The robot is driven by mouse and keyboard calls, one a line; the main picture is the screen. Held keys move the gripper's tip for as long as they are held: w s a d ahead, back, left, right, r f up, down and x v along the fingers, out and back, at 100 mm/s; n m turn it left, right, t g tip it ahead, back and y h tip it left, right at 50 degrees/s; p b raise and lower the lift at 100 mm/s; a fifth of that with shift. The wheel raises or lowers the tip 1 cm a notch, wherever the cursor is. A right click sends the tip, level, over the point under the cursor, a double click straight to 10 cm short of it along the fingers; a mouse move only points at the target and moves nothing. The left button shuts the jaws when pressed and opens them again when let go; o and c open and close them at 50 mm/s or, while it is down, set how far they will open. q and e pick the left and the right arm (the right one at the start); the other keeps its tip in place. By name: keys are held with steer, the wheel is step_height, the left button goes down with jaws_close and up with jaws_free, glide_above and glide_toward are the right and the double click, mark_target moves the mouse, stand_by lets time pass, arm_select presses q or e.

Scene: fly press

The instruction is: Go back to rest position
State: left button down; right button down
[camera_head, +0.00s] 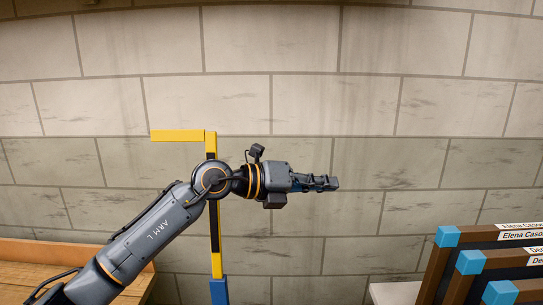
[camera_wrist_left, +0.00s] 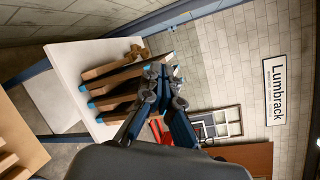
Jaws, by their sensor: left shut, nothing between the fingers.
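My left arm comes in from the lower left in the head view and stretches to the right. My left gripper (camera_head: 334,183) is shut and empty, pointing right, in front of a pale block wall. Its fingers (camera_wrist_left: 166,75) also show in the left wrist view, close together with nothing between them. My right gripper is not in either view.
A yellow, black and blue post (camera_head: 217,264) stands behind my left arm, partly hidden by it. Dark panels with brown frames and blue corners (camera_head: 469,262) stand at the lower right. A wooden surface (camera_head: 32,263) is at the lower left. A "Lumbrack" sign (camera_wrist_left: 280,90) hangs on the wall.

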arm_select(q)
steer(key=s+a+f+n+t+y, duration=0.1)
steer(key=s+a+f+n+t, duration=0.1)
steer(key=a+n+t, duration=1.25)
steer(key=s+a+f+n+g+y, duration=0.1)
steer(key=s+a+f+n+y, duration=0.1)
steer(key=a+f+n+y, duration=0.65)
steer(key=s+a+f+n+g+y, duration=0.1)
steer(key=a+f+n+y, duration=0.2)
steer(key=f+n+y, duration=0.6)
steer(key=s+a+f+n+g+h, duration=0.1)
steer(key=s+a+f+n+g, duration=0.15)
steer(key=s+f, duration=0.45)
steer(key=s+a+f+n+g+h, duration=0.1)
steer(key=s+f+n+g, duration=0.3)
steer(key=f, duration=0.5)
steer(key=s+a+f+g+h, duration=0.1)
steer(key=s+f+g, duration=0.3)
steer(key=s, duration=0.6)
steer(key=s+f+g+h, duration=0.1)
steer(key=s+f+g, duration=0.3)
steer(key=s, duration=0.5)
step_height(320, 180, down, 27)
steer(key=s, duration=0.2)
steer(key=s+a+f+g, duration=0.2)
steer(key=s+a+f, duration=0.1)
steer(key=s+f, duration=1.2)
steer(key=shift+s+f+y, duration=0.15)
steer(key=shift+s+y, duration=0.2)
steer(key=shift+s, duration=0.2)
